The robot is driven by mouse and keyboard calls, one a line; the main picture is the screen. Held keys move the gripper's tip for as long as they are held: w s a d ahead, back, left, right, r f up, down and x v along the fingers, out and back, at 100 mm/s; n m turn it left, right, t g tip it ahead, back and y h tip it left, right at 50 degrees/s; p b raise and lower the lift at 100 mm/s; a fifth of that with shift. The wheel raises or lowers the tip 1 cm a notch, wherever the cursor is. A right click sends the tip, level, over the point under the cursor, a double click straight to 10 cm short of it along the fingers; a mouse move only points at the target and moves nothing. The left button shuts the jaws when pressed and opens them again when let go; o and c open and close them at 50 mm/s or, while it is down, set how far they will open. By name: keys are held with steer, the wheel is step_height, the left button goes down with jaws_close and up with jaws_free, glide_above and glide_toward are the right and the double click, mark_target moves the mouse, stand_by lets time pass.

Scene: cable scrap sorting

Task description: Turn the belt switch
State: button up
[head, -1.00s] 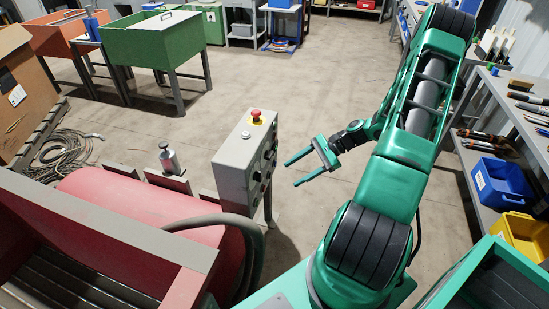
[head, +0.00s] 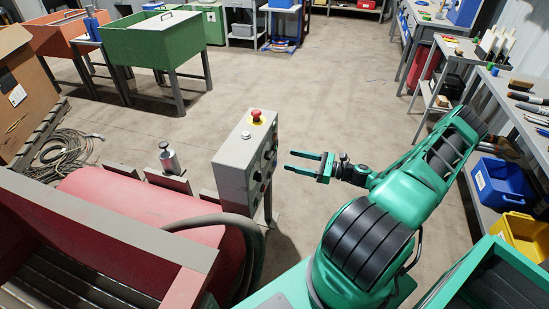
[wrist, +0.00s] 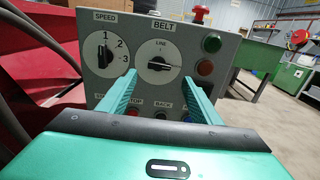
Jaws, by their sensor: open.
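The grey control box (head: 235,165) stands on a post left of my gripper, with a red mushroom button on a yellow base on top. Its panel faces my gripper. In the wrist view, the belt switch (wrist: 158,64) is a black knob on a white round dial under the label "BELT", with "LINE" printed at its top. My gripper (head: 287,162) is open and empty, a short way right of the panel. In the wrist view its two green fingers (wrist: 160,100) point at the panel, below and either side of the dial. Nothing is between them; they hide part of the lower panel.
A speed dial (wrist: 105,48) numbered 1 to 3 sits left of the belt switch. Green (wrist: 212,43) and red (wrist: 205,67) buttons sit to its right. Lower buttons are partly hidden. A red machine (head: 130,230) stands left of the box.

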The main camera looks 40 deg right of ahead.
mark_target(270, 155)
steer(key=x, duration=0.8)
steer(key=c, duration=1)
